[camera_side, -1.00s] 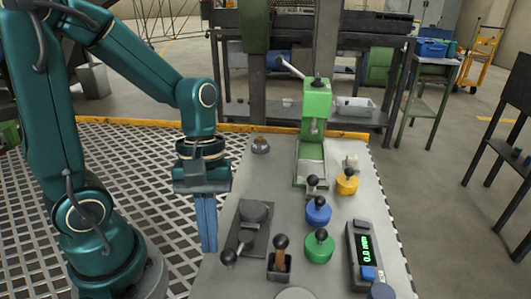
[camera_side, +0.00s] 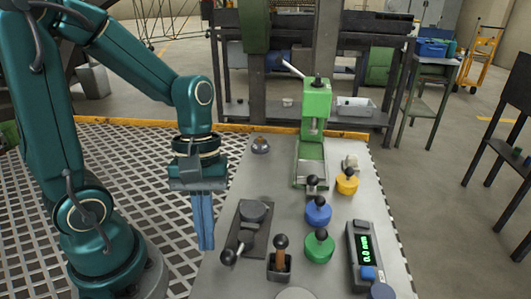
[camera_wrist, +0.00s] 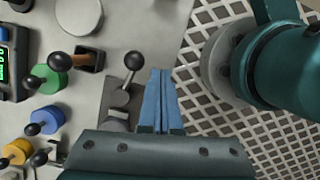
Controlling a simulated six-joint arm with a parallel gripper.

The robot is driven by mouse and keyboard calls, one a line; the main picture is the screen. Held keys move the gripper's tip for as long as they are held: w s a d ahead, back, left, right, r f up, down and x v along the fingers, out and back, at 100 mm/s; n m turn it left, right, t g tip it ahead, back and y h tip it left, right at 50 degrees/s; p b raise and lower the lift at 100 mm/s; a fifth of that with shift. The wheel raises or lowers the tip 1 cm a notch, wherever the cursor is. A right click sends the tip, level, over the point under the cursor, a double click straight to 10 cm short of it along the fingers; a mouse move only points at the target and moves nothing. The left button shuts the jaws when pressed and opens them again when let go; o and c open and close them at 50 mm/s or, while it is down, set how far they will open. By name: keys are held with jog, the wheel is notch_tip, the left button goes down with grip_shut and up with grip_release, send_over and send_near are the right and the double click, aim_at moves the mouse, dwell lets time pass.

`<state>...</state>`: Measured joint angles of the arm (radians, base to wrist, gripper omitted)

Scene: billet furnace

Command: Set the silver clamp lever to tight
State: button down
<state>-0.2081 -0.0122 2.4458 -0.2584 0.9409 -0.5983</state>
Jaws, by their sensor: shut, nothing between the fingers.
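The silver clamp lever (camera_side: 237,246) has a black ball knob and sits on a dark base plate with a round grey block. In the side view its knob points toward the near left, at the table's left edge. In the wrist view the lever (camera_wrist: 127,77) lies just left of my fingertips, with its knob at the top. My gripper (camera_side: 205,247) points down with its blue fingers together and empty, left of the lever and apart from it in the side view. The gripper (camera_wrist: 160,72) also shows in the wrist view.
Right of the clamp stand a brown-handled lever (camera_side: 280,256), a green knob (camera_side: 319,247), a blue knob (camera_side: 318,211), a yellow knob (camera_side: 347,183) and a digital gauge (camera_side: 364,254). A green press (camera_side: 316,110) stands at the back. Bare tabletop lies behind the clamp.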

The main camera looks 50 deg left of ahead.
jog(key=s+a+r, duration=0.2)
jog(key=a+r, duration=0.3)
jog(key=r, duration=0.5)
jog(key=shift+s+a, duration=0.15)
jog(key=w+d+m+t+y, duration=0.1)
jog(key=m+t, duration=0.1)
jog(key=m, duration=0.1)
jog(key=w+d+f+m+t+y, duration=0.1)
jog(key=m+t, duration=0.2)
jog(key=m, duration=0.1)
jog(key=w+d+m+t, duration=0.1)
jog(key=w+m+t, duration=0.1)
jog(key=m, duration=0.2)
jog(key=shift+d+f+t+y, duration=0.3)
jog(key=shift+d+y, duration=0.1)
